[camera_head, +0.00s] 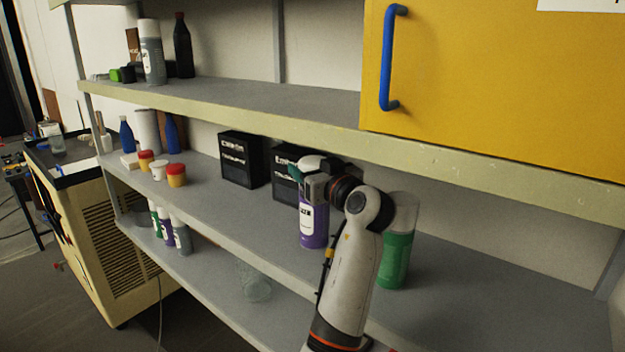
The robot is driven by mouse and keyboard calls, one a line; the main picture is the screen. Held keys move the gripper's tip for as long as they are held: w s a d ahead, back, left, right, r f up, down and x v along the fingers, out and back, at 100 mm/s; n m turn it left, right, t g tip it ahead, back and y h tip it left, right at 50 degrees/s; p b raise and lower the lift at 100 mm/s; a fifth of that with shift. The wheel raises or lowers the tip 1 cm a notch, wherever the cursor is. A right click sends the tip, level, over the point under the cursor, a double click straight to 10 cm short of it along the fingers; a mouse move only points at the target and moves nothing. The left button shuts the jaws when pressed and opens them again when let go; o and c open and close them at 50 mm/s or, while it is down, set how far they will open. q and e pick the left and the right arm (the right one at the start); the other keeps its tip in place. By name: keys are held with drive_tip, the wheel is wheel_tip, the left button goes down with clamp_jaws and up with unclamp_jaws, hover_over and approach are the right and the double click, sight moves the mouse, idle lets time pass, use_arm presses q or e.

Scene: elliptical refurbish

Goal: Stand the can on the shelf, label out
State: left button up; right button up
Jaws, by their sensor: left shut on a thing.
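The can (314,234) is purple with a white label and stands upright at the middle shelf (235,205). Its label shows on the side turned toward the camera and left. My left gripper (312,190) is shut on the upper part of the can, hiding its top. I cannot tell whether the can's base touches the shelf or hangs just above it. My right gripper is not in view.
A green can (396,258) stands right of my left arm, partly hidden. Black boxes (241,160) stand behind and left of the purple can. Small red-lidded jars (176,176) are farther left. A yellow cabinet (490,80) overhangs at upper right. The shelf's right end is clear.

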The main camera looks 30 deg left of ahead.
use_arm(q)
wheel_tip(320, 180, down, 4)
drive_tip(key=shift+w+r+p, duration=0.1)
drive_tip(key=shift+w+p, duration=0.05)
drive_tip(key=shift+p, duration=1.05)
drive_tip(key=shift+d+f, duration=0.1)
drive_tip(key=shift+f, duration=0.1)
drive_tip(key=o, duration=1.7)
drive_tip(key=shift+r, duration=0.1)
